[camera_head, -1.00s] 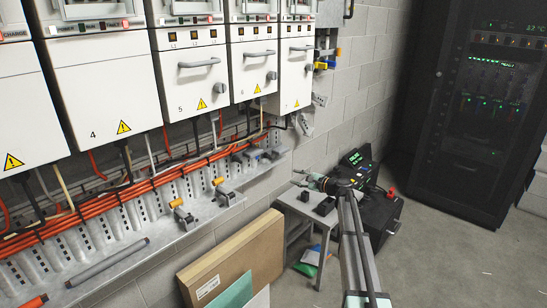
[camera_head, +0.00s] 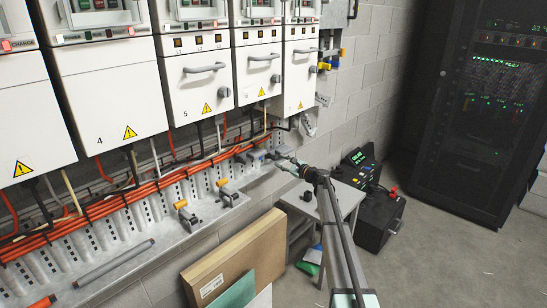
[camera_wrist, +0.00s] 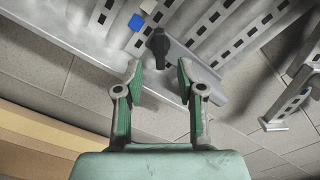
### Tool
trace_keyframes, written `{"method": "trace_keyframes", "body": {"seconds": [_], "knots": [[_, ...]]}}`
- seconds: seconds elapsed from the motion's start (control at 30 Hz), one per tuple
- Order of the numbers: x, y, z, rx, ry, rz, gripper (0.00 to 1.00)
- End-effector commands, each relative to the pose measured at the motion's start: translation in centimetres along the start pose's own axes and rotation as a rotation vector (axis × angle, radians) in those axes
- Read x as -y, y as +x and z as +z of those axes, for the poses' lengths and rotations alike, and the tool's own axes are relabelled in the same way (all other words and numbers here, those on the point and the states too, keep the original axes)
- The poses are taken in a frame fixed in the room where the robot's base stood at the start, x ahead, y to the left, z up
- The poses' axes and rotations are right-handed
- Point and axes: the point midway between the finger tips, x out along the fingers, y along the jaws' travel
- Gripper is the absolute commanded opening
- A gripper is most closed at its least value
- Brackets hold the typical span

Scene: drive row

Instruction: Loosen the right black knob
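A black knob (camera_wrist: 158,44) with a short dark stem stands on a grey metal ledge, near the top middle of the wrist view. A small blue piece (camera_wrist: 135,22) is just left of it. In the head view, dark fittings (camera_head: 257,154) sit on the perforated ledge (camera_head: 205,208) below the cabinets; which of them is this knob, I cannot tell. My gripper (camera_wrist: 160,80) is open and empty, its green-padded fingers apart. The knob lies ahead of the gap between them, not between the pads. In the head view my gripper (camera_head: 284,160) is beside the ledge's right end.
Orange cables (camera_head: 150,188) run along the wall under the white cabinets (camera_head: 108,95). Two orange-tipped fittings (camera_head: 228,192) stand further left on the ledge. A small grey table (camera_head: 345,196) is below my arm. A cardboard panel (camera_head: 240,255) leans in front. A black rack (camera_head: 485,110) stands right.

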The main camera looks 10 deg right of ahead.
Motion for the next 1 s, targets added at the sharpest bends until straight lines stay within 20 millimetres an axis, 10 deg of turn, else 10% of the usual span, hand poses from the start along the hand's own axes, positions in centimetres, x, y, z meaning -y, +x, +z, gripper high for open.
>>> {"method": "trace_keyframes", "body": {"seconds": [0.3, 0.77, 0.87, 1.0], "knots": [[0.1, 4.8, 0.0, 0.001, 0.0, 0.0, 0.39], [0.0, 5.6, 0.0, 0.0, 0.0, 0.0, 0.39], [0.0, 5.6, 0.0, 0.0, 0.0, 0.0, 0.03], [0.0, 5.6, 0.0, 0.0, 0.0, 0.0, 0.0]]}}
